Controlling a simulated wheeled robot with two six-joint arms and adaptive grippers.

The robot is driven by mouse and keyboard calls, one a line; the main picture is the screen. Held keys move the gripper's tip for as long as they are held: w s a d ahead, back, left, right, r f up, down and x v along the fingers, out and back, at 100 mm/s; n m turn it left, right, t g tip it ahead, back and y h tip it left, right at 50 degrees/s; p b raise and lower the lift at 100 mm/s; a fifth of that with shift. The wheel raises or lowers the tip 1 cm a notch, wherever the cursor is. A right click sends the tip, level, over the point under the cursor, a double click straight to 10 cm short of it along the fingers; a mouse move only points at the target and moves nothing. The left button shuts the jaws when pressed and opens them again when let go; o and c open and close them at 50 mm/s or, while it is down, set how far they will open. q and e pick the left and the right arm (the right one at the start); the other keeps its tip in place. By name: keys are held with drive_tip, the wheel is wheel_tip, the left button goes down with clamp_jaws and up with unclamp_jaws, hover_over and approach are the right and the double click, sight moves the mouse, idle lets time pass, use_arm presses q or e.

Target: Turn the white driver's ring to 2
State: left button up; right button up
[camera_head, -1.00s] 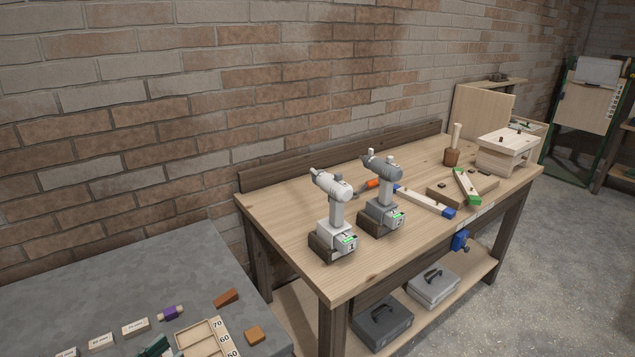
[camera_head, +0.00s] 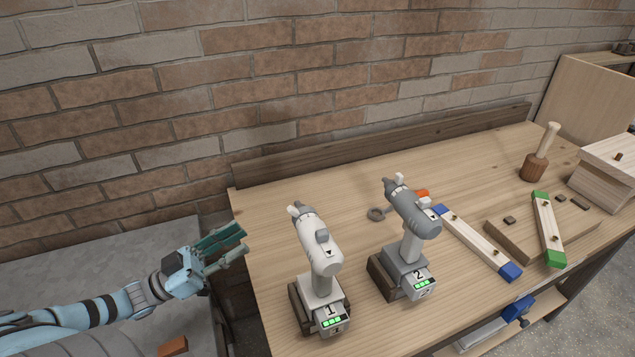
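The white driver (camera_head: 319,262) stands upright on its battery base at the near left of the workbench. Its base carries a label 1 and green lights. Its ring is near the front of the body; the number it points to is too small to read. A grey driver (camera_head: 408,235) labelled 2 stands to its right. My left gripper (camera_head: 240,242) is left of the white driver, at the bench's left edge, apart from it. Its two green fingers look parted, with nothing seen between them. My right gripper is out of view.
The wooden workbench (camera_head: 460,180) has clear room behind the drivers. A brick wall stands behind.

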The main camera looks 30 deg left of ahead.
sight(288, 210)
use_arm(q)
drive_tip(key=x, duration=0.9)
drive_tip(key=b+x, duration=0.1)
drive_tip(key=x, duration=0.3)
drive_tip(key=shift+d+r, duration=0.35)
drive_tip(key=shift+r, duration=0.1)
drive_tip(key=shift+s+r, duration=0.2)
drive_tip(key=shift+s, duration=0.05)
drive_tip(key=shift+w+f, duration=0.1)
clamp_jaws()
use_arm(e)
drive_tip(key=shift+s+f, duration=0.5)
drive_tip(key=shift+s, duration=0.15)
